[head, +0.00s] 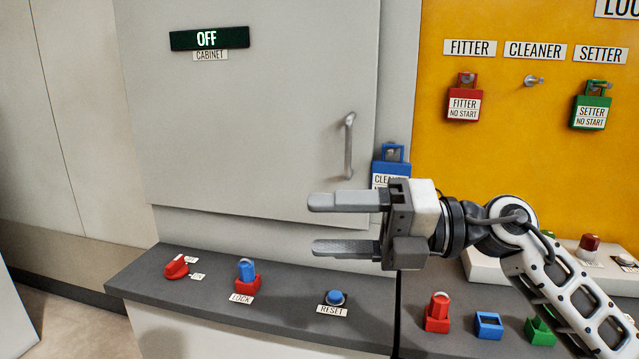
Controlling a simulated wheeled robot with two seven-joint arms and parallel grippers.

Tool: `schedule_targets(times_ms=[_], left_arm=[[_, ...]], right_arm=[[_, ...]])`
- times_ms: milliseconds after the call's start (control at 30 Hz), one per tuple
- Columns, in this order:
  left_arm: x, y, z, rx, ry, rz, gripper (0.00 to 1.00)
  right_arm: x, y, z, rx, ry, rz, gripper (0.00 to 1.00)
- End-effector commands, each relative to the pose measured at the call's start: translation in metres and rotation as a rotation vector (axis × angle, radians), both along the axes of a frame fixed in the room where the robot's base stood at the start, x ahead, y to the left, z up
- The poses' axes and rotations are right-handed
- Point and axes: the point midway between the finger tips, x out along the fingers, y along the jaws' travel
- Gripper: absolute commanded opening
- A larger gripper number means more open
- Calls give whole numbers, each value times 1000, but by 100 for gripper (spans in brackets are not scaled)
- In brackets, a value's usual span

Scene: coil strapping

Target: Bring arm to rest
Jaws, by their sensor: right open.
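My right gripper (347,224) is open and empty, with its two fingers pointing left. It hangs in front of the cabinet's lower edge, above the grey ledge (190,305). The right arm comes in from the lower right. My left gripper is not in view. A blue padlock (393,153) labelled "CLEANER" is partly hidden behind the right gripper, at the cabinet's right edge. The grey cabinet door (260,120) is shut and has a vertical handle (349,145). The display (208,38) above its "CABINET" label reads "OFF".
The ledge carries a red rotary switch (176,267), a blue key-like piece in a red base (247,274) labelled "LOCK", and a blue reset button (335,299). A yellow board (520,150) holds red (464,104) and green (590,110) padlocks; the "CLEANER" hook (534,81) is bare.

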Motion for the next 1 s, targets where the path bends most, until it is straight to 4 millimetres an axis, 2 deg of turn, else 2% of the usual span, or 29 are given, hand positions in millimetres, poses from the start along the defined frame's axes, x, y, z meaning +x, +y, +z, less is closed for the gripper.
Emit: schedule_targets(times_ms=[33,133,167,267,367,400,467,500,600,700,833,900,1000], left_arm=[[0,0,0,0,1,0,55],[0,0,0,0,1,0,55],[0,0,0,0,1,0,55],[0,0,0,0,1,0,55],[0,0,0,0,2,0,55],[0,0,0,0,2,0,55],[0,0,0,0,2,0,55],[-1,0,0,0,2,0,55],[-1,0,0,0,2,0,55],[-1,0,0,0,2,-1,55],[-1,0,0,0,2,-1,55],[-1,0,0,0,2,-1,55],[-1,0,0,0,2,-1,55]], right_arm=[[-3,3,-12,144,112,-9,64],[4,-5,-31,410,327,-89,64],[8,-10,-39,484,395,-125,64],[20,-33,-80,705,640,-280,64],[26,-61,-143,879,903,-487,64],[24,-73,-172,932,1007,-574,64],[16,-87,-215,990,1153,-702,64],[8,-96,-243,1018,1243,-785,64],[-24,-114,-310,1058,1462,-984,64],[-64,-125,-366,1064,1655,-1156,64],[-113,-132,-414,1047,1842,-1318,64],[-133,-133,-429,1032,1908,-1375,64],[-149,-134,-440,1019,1963,-1420,64]])
